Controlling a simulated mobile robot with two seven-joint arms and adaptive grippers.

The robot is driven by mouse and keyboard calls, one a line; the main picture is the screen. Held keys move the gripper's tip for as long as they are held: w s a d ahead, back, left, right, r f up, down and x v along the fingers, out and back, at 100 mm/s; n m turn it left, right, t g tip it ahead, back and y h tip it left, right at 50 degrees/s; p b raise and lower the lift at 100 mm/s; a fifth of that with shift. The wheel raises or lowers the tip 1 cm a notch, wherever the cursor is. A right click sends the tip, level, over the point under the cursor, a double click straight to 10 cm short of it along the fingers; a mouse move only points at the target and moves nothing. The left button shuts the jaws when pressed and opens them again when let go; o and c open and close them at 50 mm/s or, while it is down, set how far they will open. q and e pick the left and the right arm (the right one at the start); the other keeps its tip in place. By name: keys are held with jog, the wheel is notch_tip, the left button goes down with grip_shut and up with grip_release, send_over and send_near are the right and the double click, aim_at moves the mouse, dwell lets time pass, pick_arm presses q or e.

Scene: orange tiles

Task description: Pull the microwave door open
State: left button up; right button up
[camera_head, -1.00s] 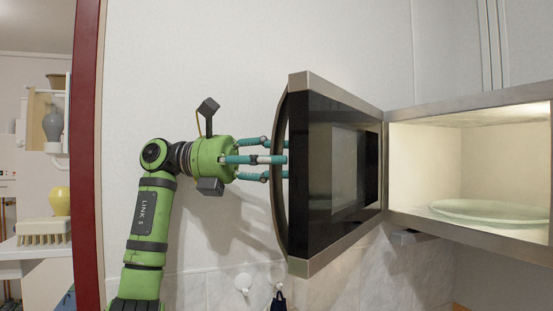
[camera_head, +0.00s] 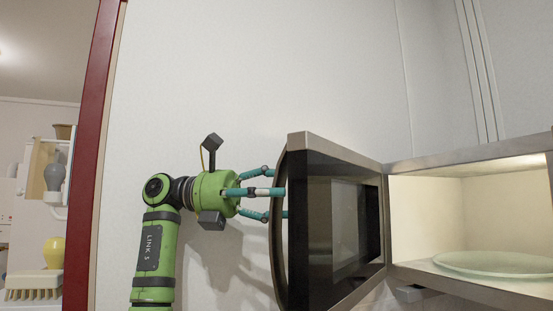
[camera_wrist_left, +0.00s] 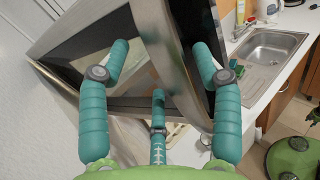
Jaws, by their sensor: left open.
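The microwave (camera_head: 470,156) is at the right of the head view. Its dark-glass door (camera_head: 318,235) with a steel frame stands swung wide open, showing the lit interior and a glass plate (camera_head: 490,264). The curved door handle (camera_head: 277,245) runs along the door's left edge. My left gripper (camera_head: 279,193) is at this handle, its teal fingers spread and their tips partly hidden by the handle and door. In the left wrist view, the open fingers (camera_wrist_left: 158,72) spread around the door's edge; firm contact cannot be told. My right gripper is not in view.
A white wall (camera_head: 230,80) stands behind my left arm. A red door frame (camera_head: 95,150) rises at the left, with a brush (camera_head: 33,285) and a yellow vase (camera_head: 54,252) beyond. The wrist view shows a sink (camera_wrist_left: 265,48) and counter at right.

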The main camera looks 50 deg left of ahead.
pick_arm(q)
jog(key=shift+r, duration=3.1)
grip_shut()
